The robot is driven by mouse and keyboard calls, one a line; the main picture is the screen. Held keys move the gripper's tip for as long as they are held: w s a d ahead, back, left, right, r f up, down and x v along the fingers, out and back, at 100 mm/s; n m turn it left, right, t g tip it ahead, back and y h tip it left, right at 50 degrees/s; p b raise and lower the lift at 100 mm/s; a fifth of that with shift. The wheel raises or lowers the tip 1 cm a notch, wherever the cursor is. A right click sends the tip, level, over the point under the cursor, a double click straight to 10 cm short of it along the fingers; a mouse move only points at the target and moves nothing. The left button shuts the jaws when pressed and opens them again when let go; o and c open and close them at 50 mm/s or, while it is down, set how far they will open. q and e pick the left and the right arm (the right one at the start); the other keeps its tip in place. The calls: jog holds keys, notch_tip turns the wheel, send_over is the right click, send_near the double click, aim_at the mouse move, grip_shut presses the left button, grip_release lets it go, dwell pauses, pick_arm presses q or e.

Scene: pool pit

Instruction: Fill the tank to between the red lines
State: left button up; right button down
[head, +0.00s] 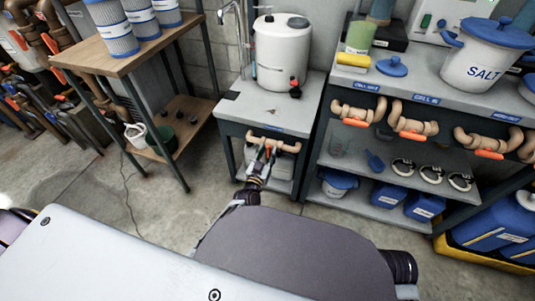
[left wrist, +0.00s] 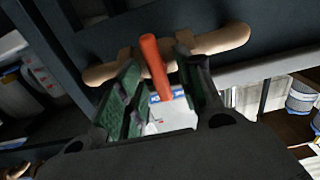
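The white tank (head: 283,52) stands upright on a small grey stand, with a dark lid part on top and a red-and-black tap (head: 295,88) low on its front. No red lines or water level can be made out on it. A tan pipe valve is fixed under the stand's top; its orange handle (left wrist: 155,66) shows in the left wrist view, in front of the tan pipe (left wrist: 222,40). My left gripper (head: 264,154) is at this valve. In the left wrist view its green-padded fingers (left wrist: 165,90) are apart, with the handle between them; contact is unclear. My right gripper is out of view.
A metal faucet (head: 236,35) rises beside the tank at left. A wooden shelf (head: 120,52) with blue-and-white cylinders stands left. At right, a grey shelf (head: 440,88) holds a SALT bucket (head: 483,62) and similar orange-handled valves (head: 415,118). Concrete floor is clear between the shelves.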

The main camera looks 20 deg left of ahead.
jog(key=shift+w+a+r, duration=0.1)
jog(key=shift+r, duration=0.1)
pick_arm(q)
grip_shut()
jog(key=shift+n, duration=0.3)
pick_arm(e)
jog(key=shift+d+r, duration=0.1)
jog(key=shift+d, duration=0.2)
pick_arm(q)
jog(key=shift+n+p, duration=0.4)
jog(key=shift+n, duration=0.3)
jog(key=shift+a+n+p, duration=0.2)
jog(key=shift+n+p, duration=0.2)
jog(key=shift+n, duration=1.8)
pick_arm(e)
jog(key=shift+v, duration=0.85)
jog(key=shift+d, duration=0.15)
